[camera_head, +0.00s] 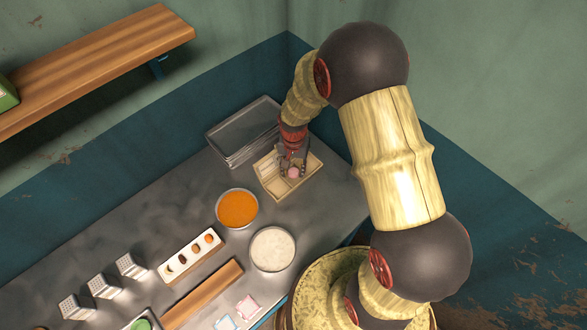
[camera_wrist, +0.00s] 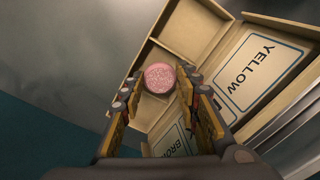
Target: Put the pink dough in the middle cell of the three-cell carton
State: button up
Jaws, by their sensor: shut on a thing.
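The pink dough (camera_wrist: 160,78) is a round speckled lump between my fingertips in the wrist view. It also shows as a small pink spot in the head view (camera_head: 293,173). My gripper (camera_wrist: 161,94) is shut on it, pointing down at the carton. The tan carton (camera_wrist: 192,30) has its cells along the left side in the wrist view and labelled panels reading YELLOW and BROWN on the right. The dough appears over or in the middle cell; I cannot tell whether it touches the floor. In the head view, my gripper (camera_head: 292,158) hides part of the carton (camera_head: 269,181).
A metal tray (camera_head: 232,130) lies behind the carton. A bowl of orange contents (camera_head: 238,208) and a bowl of white contents (camera_head: 272,249) stand in front. A white holder (camera_head: 178,257), wooden board (camera_head: 203,295) and several perforated metal pieces (camera_head: 131,267) are farther left.

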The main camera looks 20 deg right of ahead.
jog(key=o, duration=1)
jog(key=shift+r, duration=0.1)
jog(key=shift+r, duration=3.9)
